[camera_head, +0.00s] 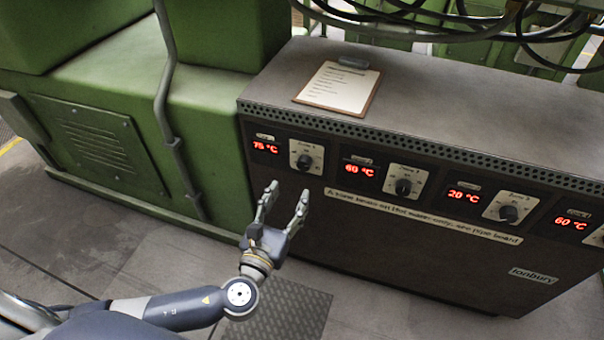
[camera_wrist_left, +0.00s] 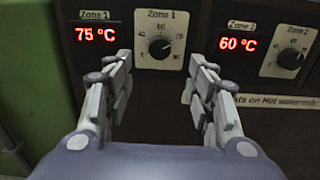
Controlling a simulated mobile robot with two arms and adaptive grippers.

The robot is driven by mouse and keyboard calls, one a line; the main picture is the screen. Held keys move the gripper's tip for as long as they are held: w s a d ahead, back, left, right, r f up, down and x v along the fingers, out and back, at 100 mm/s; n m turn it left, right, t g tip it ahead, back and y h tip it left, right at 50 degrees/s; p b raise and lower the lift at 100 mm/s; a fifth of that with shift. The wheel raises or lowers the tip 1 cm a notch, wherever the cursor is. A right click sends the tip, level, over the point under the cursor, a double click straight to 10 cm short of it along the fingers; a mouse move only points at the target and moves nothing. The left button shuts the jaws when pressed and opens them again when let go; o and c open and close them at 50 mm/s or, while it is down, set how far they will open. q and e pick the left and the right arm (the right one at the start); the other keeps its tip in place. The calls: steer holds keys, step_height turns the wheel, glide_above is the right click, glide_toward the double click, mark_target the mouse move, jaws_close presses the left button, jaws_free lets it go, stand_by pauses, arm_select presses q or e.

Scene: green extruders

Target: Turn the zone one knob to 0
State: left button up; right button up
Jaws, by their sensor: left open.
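The zone one knob (camera_head: 304,162) is a round dark knob on a pale plate at the left end of the cabinet front. In the left wrist view the knob (camera_wrist_left: 160,48) sits ahead, above and between my finger tips. The zone one display (camera_head: 266,147) beside it reads 75 °C; it also shows in the left wrist view (camera_wrist_left: 96,34). My left gripper (camera_head: 285,195) is open and empty, below and in front of the knob, apart from it. My right gripper is not in view.
The grey cabinet (camera_head: 450,110) has more knobs to the right: zone two (camera_head: 403,187), with a display (camera_head: 359,171) reading 60 °C, and zone three (camera_head: 508,214). A clipboard (camera_head: 338,88) lies on top. A green machine (camera_head: 110,150) stands left.

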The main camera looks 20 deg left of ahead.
mark_target(303, 167)
arm_select(q)
steer(key=w+b, duration=0.1)
steer(key=w, duration=0.9)
steer(key=shift+w+d, duration=0.15)
steer(key=shift+w, duration=0.05)
steer(key=c, duration=1.1)
